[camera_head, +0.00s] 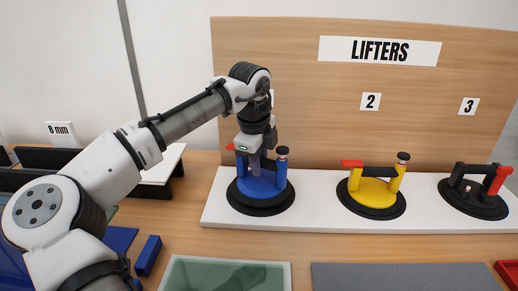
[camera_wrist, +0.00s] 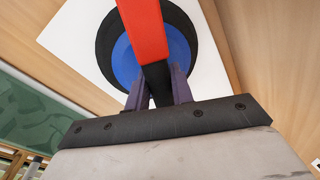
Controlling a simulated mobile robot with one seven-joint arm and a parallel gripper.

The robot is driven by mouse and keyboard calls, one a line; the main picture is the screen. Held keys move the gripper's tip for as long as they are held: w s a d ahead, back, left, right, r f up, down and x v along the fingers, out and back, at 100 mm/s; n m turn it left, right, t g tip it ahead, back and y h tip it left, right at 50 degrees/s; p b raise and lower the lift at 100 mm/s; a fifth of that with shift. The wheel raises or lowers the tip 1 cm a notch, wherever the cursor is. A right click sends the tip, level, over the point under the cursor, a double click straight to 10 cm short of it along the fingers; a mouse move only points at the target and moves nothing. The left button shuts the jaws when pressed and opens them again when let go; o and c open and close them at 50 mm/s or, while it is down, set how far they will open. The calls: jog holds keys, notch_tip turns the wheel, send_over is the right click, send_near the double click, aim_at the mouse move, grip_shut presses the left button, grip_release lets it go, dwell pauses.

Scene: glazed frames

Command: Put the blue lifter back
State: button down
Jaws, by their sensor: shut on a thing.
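The blue lifter (camera_head: 259,188) is a blue suction lifter with a black round pad, a dark handle and a red lever. In the head view it is on the left part of the white shelf, below a number sign mostly hidden by my arm. My gripper (camera_head: 256,160) is above it, shut on its handle. In the wrist view the fingers (camera_wrist: 158,88) close on the dark handle beside the red lever, with the blue disc (camera_wrist: 126,62) and black pad beyond. Whether the pad bears fully on the shelf is hard to tell.
The white shelf (camera_head: 318,215) also carries a yellow lifter (camera_head: 374,192) at sign 2 and a black lifter with a red lever (camera_head: 470,197) at sign 3. A wooden board (camera_head: 300,110) labelled LIFTERS stands behind. A green glass pane (camera_head: 225,275) and grey mat (camera_head: 400,277) lie in front.

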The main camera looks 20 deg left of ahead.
aim_at(254, 185)
jog(key=shift+f, duration=0.65)
jog(key=shift+f, duration=0.1)
jog(key=c, duration=1.2)
grip_release()
jog(key=shift+f, duration=0.1)
notch_tip(254, 185, up, 12)
jog(key=s, duration=0.2)
jog(key=shift+s+a, duration=0.15)
jog(key=shift+a, duration=0.1)
